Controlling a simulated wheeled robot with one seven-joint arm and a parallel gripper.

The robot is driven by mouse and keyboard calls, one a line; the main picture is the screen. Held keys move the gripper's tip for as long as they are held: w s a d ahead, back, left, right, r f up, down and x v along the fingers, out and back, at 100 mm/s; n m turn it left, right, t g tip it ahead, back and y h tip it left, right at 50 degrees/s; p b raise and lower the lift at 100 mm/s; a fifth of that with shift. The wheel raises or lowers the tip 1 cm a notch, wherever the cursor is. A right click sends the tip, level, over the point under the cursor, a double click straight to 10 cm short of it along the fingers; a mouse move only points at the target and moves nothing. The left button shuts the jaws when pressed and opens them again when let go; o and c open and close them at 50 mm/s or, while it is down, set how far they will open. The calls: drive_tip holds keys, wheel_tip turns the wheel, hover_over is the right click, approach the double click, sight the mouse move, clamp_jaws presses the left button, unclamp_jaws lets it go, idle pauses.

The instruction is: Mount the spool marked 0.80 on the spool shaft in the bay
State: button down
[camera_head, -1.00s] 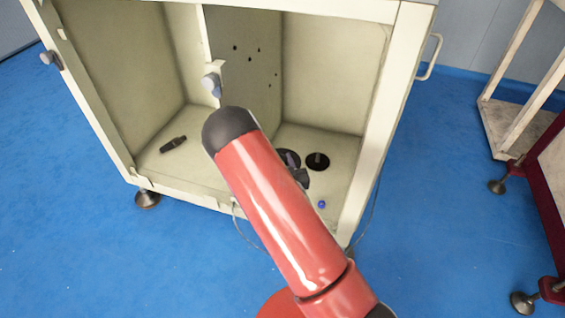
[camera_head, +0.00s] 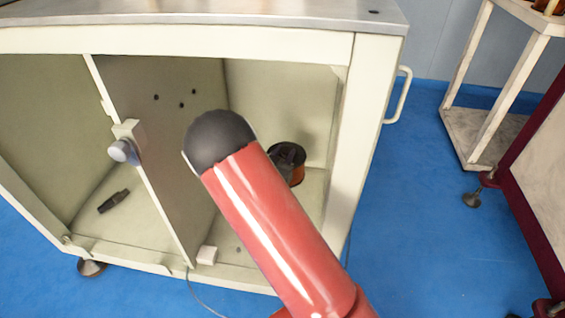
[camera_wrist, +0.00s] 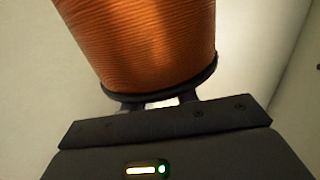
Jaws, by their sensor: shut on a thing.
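A spool of copper-coloured wire (camera_wrist: 145,40) with a dark flange fills the upper part of the wrist view. My gripper (camera_wrist: 160,104) is shut on it at the flange edge. In the head view a spool with a dark flange and copper winding (camera_head: 297,174) shows inside the right compartment of the cabinet, partly behind my red arm. My gripper is hidden behind the arm there. No 0.80 marking is readable. The spool shaft is not visible now, so I cannot tell whether the spool is around it or apart from it.
The cabinet (camera_head: 180,42) has a dividing panel (camera_head: 160,125) with a latch knob (camera_head: 123,150) at its front edge. A small dark object (camera_head: 113,201) lies on the left compartment's floor. A pale block (camera_head: 207,255) sits at the front sill. A shelf frame (camera_head: 485,120) stands right.

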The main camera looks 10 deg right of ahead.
drive_tip(key=m+g+h, duration=0.1)
drive_tip(key=a+g+h, duration=0.1)
drive_tip(key=m+h, duration=0.1)
drive_tip(key=shift+s+a+f+m+g+b, duration=0.25)
drive_tip(key=shift+s+f+m+g+b, duration=0.05)
drive_tip(key=shift+s+f+g, duration=0.1)
drive_tip(key=shift+s+a+f+m+g+h, duration=0.35)
drive_tip(key=shift+a+f+m+g+h, duration=0.2)
drive_tip(key=shift+g, duration=0.15)
drive_tip(key=shift+f+b, duration=1.85)
drive_tip(key=shift+f, duration=0.5)
drive_tip(key=shift+a+f+b, duration=0.1)
drive_tip(key=shift+f+b, duration=1.8)
drive_tip(key=shift+f, duration=0.7)
drive_tip(key=c, duration=1)
unclamp_jaws()
drive_tip(key=shift+s, duration=0.1)
drive_tip(key=v, duration=0.7)
drive_tip(key=shift+s+a+p, duration=0.25)
drive_tip(key=shift+a+p, duration=0.1)
drive_tip(key=shift+p, duration=0.05)
